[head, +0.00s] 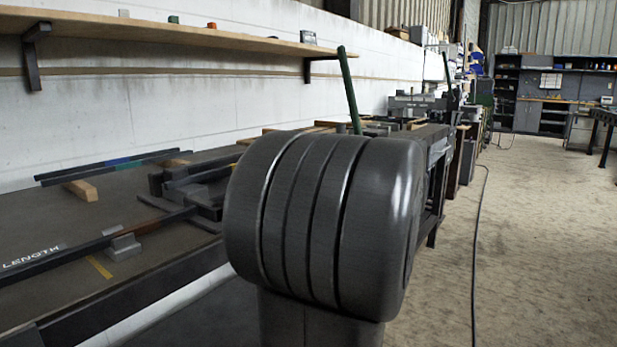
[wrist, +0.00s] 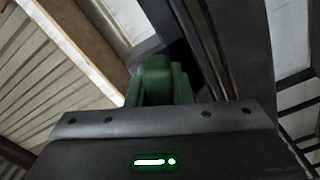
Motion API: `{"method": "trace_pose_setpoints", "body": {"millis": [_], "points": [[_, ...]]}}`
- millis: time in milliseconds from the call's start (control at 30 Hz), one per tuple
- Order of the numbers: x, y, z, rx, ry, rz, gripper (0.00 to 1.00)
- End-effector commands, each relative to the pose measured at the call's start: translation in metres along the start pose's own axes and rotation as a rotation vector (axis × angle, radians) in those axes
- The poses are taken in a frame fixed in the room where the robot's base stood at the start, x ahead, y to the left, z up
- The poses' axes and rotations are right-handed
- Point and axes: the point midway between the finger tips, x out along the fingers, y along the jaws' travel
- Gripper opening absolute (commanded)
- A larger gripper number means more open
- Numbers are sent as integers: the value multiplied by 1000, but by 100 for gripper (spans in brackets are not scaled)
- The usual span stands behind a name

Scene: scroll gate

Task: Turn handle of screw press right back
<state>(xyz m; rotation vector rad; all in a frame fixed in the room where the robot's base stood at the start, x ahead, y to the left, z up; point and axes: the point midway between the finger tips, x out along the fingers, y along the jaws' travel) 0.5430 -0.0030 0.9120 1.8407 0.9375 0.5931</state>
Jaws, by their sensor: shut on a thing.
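In the wrist view, the dark body of my gripper (wrist: 155,98) fills the lower part, with a small green light on it. Just beyond its edge is a rounded green piece, the handle (wrist: 155,68), and my gripper is shut on it. The fingertips and how they lie on the handle are not clearly seen. In the head view, a slim green bar (head: 349,92) rises tilted behind my large dark arm link, its lower end hidden. I cannot tell whether it belongs to the screw press. My gripper and the press body are hidden there.
A long dark workbench (head: 60,222) runs along the left wall with metal bars and blocks on it. A wooden shelf (head: 170,30) hangs above. A black cable (head: 476,230) lies on the floor. The concrete floor (head: 550,250) at the right is open.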

Motion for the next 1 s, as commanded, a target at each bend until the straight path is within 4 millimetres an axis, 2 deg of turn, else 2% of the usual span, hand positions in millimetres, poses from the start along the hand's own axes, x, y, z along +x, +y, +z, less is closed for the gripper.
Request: {"method": "trace_pose_setpoints", "body": {"millis": [400, 1000], "points": [[0, 4, 0, -255, -1, -2, 0], [0, 5, 0, -321, -1, -2, 0]]}}
